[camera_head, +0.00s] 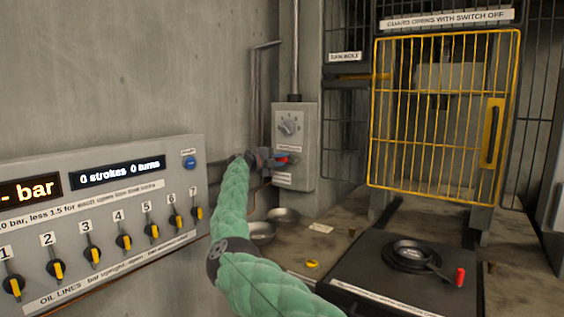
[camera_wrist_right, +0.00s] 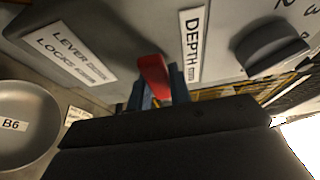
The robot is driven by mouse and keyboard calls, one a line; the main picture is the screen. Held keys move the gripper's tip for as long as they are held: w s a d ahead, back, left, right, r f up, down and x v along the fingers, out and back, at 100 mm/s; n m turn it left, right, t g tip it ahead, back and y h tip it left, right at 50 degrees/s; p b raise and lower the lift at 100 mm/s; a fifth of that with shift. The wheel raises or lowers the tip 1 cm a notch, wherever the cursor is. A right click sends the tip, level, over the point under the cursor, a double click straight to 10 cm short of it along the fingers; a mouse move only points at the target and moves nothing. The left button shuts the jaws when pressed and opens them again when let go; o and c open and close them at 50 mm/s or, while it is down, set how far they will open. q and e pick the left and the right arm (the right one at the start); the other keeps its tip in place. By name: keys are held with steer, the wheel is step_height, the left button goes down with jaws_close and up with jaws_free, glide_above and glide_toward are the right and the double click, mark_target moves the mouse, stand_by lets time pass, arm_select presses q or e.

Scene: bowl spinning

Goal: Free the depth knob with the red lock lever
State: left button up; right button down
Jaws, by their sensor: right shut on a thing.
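The red lock lever (camera_head: 281,160) sits low on the grey control box (camera_head: 309,150) on the wall. My right gripper (camera_head: 264,160) is at the lever, at the end of the green-sleeved arm. In the right wrist view the red lever (camera_wrist_right: 153,76) stands between the fingers of the gripper (camera_wrist_right: 158,95), which is shut on it. The depth knob (camera_head: 289,125) is a round dial on the box above the lever. It shows as a dark round knob (camera_wrist_right: 270,46) in the right wrist view, beside the DEPTH label (camera_wrist_right: 193,45). My left gripper is not in view.
A grey panel (camera_head: 100,200) with several yellow-tipped levers stands at left. Metal bowls (camera_head: 283,215) sit below the box; one labelled B6 (camera_wrist_right: 28,145) is close in the wrist view. A yellow guard (camera_head: 445,115) stands at right, behind a black plate (camera_head: 400,285) with a red-tipped handle.

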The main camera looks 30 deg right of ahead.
steer(key=c, duration=1.3)
jaws_free()
